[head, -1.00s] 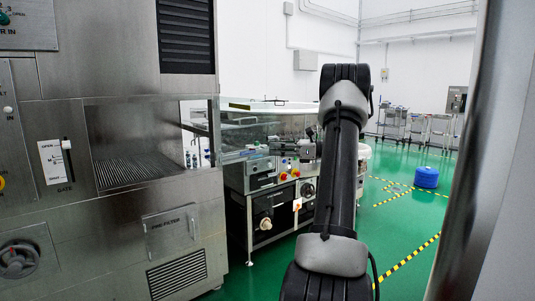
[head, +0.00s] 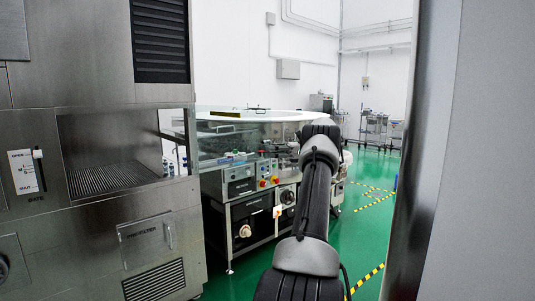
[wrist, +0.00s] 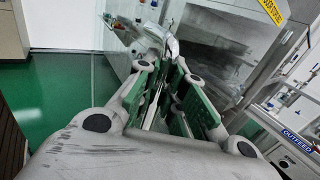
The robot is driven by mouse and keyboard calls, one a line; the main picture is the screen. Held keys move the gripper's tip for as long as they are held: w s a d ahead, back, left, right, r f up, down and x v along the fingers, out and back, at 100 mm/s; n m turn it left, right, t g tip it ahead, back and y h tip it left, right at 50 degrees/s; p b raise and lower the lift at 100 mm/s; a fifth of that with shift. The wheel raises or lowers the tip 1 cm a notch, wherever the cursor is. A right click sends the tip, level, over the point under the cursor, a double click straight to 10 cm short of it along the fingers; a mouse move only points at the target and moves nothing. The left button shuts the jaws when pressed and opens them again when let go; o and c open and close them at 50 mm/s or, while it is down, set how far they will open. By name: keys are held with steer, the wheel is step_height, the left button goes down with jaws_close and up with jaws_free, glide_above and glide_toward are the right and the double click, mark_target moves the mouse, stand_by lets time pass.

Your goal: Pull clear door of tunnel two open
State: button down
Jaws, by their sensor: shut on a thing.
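In the wrist view my gripper (wrist: 165,82) has its green-padded fingers close together around a pale, narrow part. A shiny metal handle (wrist: 160,38) lies at the fingertips. A clear, glossy panel (wrist: 215,58) with a dark frame lies beyond and to the right of the fingers; I cannot tell how far the door stands open. In the head view clear panels (head: 222,140) enclose the round-topped machine. My arm crosses in front of this machine's right side, and the gripper is mostly hidden there.
A large steel cabinet (head: 95,235) with an open-fronted chamber fills the left. A control box (head: 238,180) with buttons stands on the machine's front. Green floor (head: 345,240) with yellow-black tape is free at the right. An OUTFEED label (wrist: 297,141) shows at the wrist view's right.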

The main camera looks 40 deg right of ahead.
steer(key=shift+s, duration=0.1)
steer(key=c, duration=1.5)
jaws_free()
steer(key=shift+d, duration=0.1)
steer(key=shift+r, duration=0.1)
